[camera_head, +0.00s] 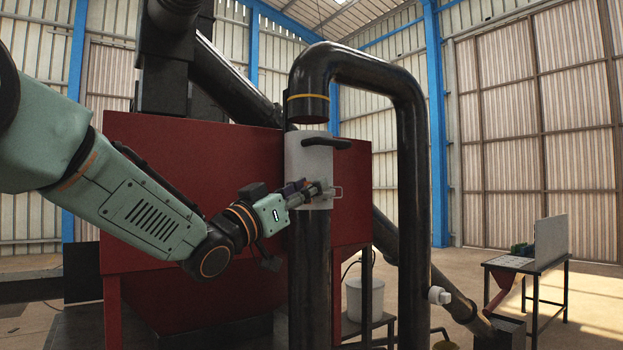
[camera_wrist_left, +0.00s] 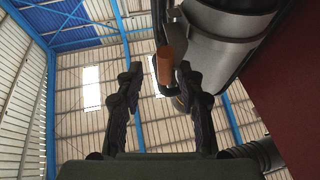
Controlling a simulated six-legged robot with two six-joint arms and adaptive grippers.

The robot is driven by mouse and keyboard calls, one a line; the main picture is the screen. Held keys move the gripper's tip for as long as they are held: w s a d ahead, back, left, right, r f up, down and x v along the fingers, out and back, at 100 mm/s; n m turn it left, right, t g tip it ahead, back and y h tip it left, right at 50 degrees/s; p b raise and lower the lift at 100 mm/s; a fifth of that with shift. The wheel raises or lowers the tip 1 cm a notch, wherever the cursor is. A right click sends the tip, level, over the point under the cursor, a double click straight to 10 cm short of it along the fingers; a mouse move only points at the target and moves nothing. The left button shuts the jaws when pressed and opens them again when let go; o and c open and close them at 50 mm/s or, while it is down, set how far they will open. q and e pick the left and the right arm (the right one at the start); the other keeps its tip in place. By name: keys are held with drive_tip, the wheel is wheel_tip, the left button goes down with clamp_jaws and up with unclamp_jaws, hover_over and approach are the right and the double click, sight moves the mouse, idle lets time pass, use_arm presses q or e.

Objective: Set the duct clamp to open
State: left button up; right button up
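The duct clamp (camera_head: 309,158) is a pale grey sleeve around the upright black duct, below the bent pipe's yellow-ringed end. A black bar handle (camera_head: 327,143) sticks out across its upper part. A thin metal loop (camera_head: 334,192) shows at its lower right. My left gripper (camera_head: 315,189) is in front of the clamp's lower part. In the left wrist view the gripper (camera_wrist_left: 160,78) has its fingers apart, with an orange-brown piece (camera_wrist_left: 165,66) showing between the tips; I cannot tell if they touch it. The grey clamp (camera_wrist_left: 228,42) is at upper right there. My right gripper is not in view.
A red hopper (camera_head: 200,180) stands behind the duct. A thick bent black pipe (camera_head: 412,180) comes down right of the clamp. A white bucket (camera_head: 364,298) is low behind the duct.

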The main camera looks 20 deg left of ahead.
use_arm(q)
drive_tip(key=shift+w+r, duration=0.35)
drive_tip(key=shift+r, duration=0.2)
drive_tip(key=shift+w+a+f, duration=0.15)
drive_tip(key=shift+w, duration=0.3)
drive_tip(key=shift+d, duration=0.45)
drive_tip(key=shift+c, duration=1.4)
drive_tip(key=shift+s+a, duration=0.15)
drive_tip(key=shift+s, duration=0.1)
drive_tip(key=c, duration=0.3)
drive_tip(key=shift+a, duration=0.2)
clamp_jaws()
drive_tip(key=shift+d, duration=0.1)
